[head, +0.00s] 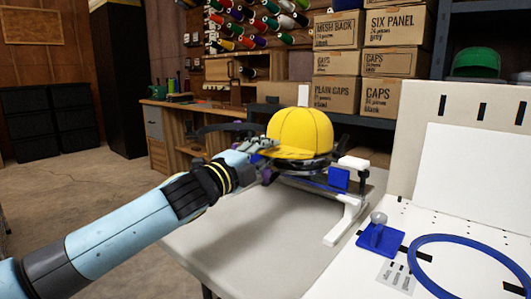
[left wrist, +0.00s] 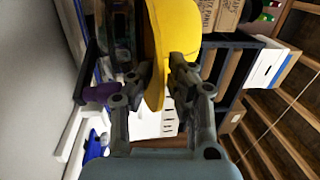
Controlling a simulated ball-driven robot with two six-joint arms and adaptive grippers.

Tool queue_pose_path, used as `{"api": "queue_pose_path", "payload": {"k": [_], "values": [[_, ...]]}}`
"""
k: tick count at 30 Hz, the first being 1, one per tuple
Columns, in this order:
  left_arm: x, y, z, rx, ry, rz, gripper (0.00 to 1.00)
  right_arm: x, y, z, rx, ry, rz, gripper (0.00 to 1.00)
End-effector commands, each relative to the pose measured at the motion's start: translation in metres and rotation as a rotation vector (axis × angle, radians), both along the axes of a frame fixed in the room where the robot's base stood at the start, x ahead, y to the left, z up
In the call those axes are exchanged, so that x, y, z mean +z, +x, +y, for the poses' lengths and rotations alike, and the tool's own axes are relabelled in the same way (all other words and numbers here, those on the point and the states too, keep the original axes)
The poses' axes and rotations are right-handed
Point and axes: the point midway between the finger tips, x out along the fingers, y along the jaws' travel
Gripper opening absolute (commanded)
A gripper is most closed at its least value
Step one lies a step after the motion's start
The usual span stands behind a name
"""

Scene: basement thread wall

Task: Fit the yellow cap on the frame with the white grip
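The yellow cap (head: 300,130) is upright over the dark ring-shaped frame (head: 318,166) on the table, its brim pointing left. I cannot tell whether it sits fully down on the frame. The white grip (head: 353,163) sticks out at the frame's right, above a blue block (head: 339,179). My left gripper (head: 264,146) is at the brim. In the left wrist view its fingers (left wrist: 160,80) lie on both sides of the yellow brim (left wrist: 154,92), closed on it. The cap's crown (left wrist: 180,28) shows beyond them. My right gripper is not in view.
A white board (head: 400,250) at the right carries a blue hoop (head: 470,238) and a blue fixture with a knob (head: 379,236). The grey table (head: 240,245) is clear in front. Cap boxes (head: 336,95) and thread spools stand behind.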

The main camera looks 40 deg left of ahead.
Motion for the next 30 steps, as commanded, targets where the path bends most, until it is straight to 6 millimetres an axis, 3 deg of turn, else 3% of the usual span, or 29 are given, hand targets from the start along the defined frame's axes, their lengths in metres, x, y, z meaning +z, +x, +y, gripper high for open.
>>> {"api": "queue_pose_path", "payload": {"k": [3,18,23,30], "values": [[-0.004,-0.001,0.001,0.003,-0.002,0.008,0.35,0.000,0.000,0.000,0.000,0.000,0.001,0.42],[-0.007,-0.001,0.002,0.006,-0.005,0.016,0.35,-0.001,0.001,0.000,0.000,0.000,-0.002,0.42],[0.014,-0.001,0.002,0.005,-0.002,0.009,0.35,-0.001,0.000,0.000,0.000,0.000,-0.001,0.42],[0.069,-0.001,0.000,0.000,0.003,0.000,0.35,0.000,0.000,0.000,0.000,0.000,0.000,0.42]]}}
